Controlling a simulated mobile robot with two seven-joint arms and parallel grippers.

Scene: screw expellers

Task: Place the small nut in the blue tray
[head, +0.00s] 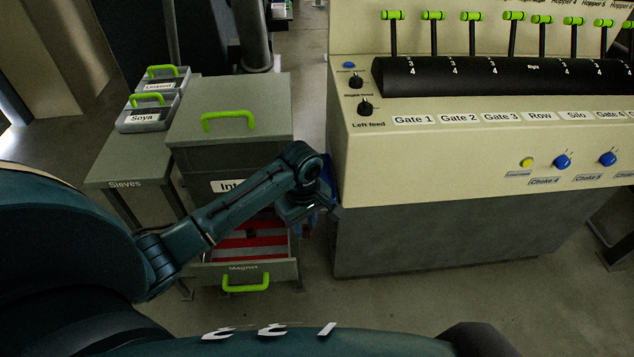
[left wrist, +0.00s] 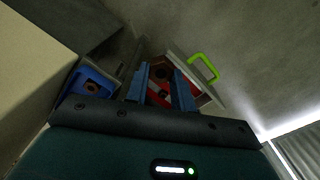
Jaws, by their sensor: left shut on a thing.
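My left gripper (head: 318,212) is over the right side of the open Magnet drawer, and its fingertips are hard to make out in the head view. In the left wrist view its two blue-grey fingers (left wrist: 161,88) are shut on a brown nut (left wrist: 160,72), held between them above the drawer. The blue tray (left wrist: 78,74) is left of the fingers in the left wrist view, apart from them, with a brown piece (left wrist: 92,87) inside. In the head view the tray is mostly hidden behind the gripper. My right gripper is not in view.
The Magnet drawer (head: 280,270) has red stripes, a green handle (head: 246,283) and a small dark piece (head: 251,233) inside. The grey cabinet (head: 245,110) stands behind it. The cream control console (head: 440,165) stands close on the right. Open floor lies in front.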

